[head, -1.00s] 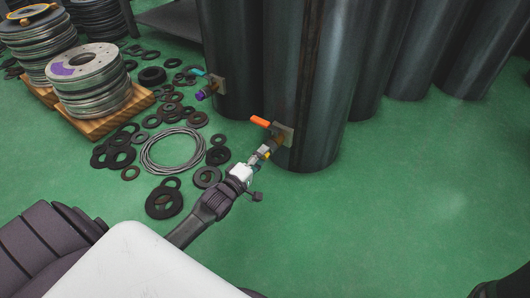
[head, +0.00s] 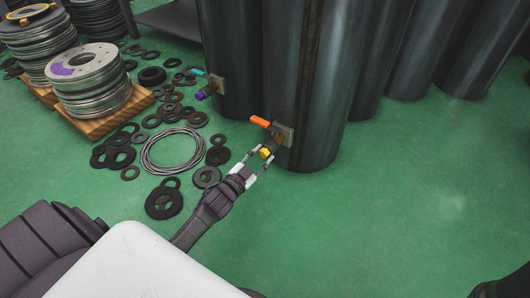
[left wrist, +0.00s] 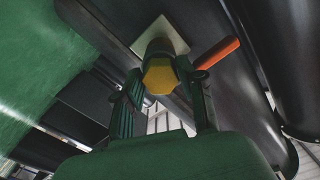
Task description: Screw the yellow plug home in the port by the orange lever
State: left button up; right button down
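The yellow plug (head: 265,153) sits at the mouth of the port on the dark cylinder, just below the orange lever (head: 260,121). In the left wrist view the yellow plug (left wrist: 160,77) shows its faceted end toward me, and the orange lever (left wrist: 216,53) is to its right. I cannot tell how deep the plug sits. My left gripper (head: 261,161) is open, its fingers spread with the plug between or just past the tips. The left wrist view shows gaps between the fingers and the plug.
A second port with a purple plug (head: 205,93) and a teal lever (head: 198,72) is on the cylinder behind. Black rings, a wire coil (head: 172,149) and stacked flanges on a pallet (head: 103,121) lie to the left.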

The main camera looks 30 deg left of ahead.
pick_arm(q)
jog(key=shift+o, duration=1.3)
jog(key=shift+s, duration=0.1)
jog(key=shift+s+a+p, duration=0.15)
jog(key=shift+s+p, duration=0.65)
jog(key=shift+s, duration=0.55)
jog(key=shift+s+a+p, duration=0.15)
jog(key=shift+s+p, duration=0.5)
jog(key=shift+s, duration=0.95)
jog(key=shift+r, duration=0.1)
